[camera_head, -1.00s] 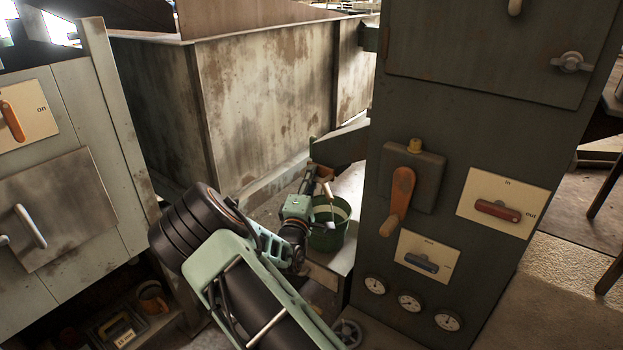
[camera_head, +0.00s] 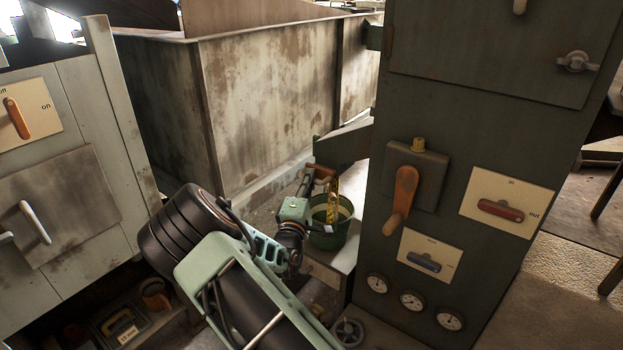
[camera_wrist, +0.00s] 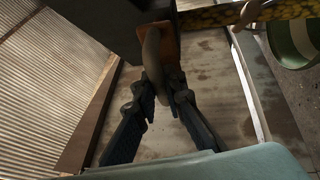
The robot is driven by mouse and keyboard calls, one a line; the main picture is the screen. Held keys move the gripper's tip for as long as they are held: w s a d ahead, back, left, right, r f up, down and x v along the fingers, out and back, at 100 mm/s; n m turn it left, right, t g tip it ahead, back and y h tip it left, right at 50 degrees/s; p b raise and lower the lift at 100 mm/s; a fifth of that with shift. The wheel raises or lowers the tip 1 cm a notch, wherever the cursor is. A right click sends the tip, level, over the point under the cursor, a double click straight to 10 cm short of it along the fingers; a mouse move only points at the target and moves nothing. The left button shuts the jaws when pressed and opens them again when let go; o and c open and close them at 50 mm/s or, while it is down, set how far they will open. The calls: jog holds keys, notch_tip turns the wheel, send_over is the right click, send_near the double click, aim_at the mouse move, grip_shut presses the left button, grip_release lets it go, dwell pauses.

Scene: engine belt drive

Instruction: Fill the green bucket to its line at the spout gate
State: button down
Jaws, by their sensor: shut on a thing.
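The green bucket (camera_head: 326,241) stands upright on a low ledge under the grey-green spout (camera_head: 345,145). A stream of yellow grain (camera_head: 333,203) falls from the spout area into it. The bucket (camera_wrist: 288,42) and the grain (camera_wrist: 205,18) also show at the upper right of the wrist view. My gripper (camera_wrist: 160,88) is shut on the curved brown gate handle (camera_wrist: 152,52), which is in front of an orange-brown plate. In the head view my gripper (camera_head: 312,181) is beside the bucket's upper left. The bucket's fill level and line are not readable.
A dark green cabinet (camera_head: 460,110) with levers and gauges stands close right of the bucket. A large rusty bin (camera_head: 265,90) is behind. A pale panel (camera_head: 70,200) with a lever stands at left. A handwheel (camera_head: 348,332) is low in front.

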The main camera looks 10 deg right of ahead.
jog(key=c, duration=2.2)
grip_release()
jog(key=shift+c, duration=0.2)
jog(key=v, duration=1.2)
